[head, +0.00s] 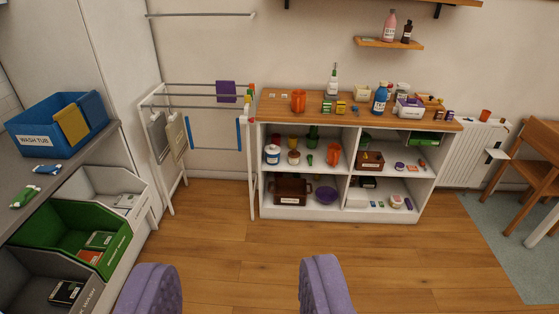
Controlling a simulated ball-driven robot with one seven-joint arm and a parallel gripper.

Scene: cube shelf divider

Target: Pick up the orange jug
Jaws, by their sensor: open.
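An orange vessel (299,101) stands upright on the left part of the shelf's wooden top. A second orange vessel (333,155) stands in the upper left compartment of the white cube shelf (342,216), near the divider. Both are small in the picture, and I cannot tell for certain which is the jug. My gripper (237,270) shows as two purple fingers at the bottom edge, wide apart. It is open with only wooden floor between the fingers, well in front of the shelf and apart from both orange vessels.
A drying rack (200,107) stands left of the shelf. A blue bottle (380,98) and other items crowd the top's right part. Open bins (75,237) and a blue wash tub (60,122) are at left, a wooden chair (537,150) at right. The floor before the shelf is clear.

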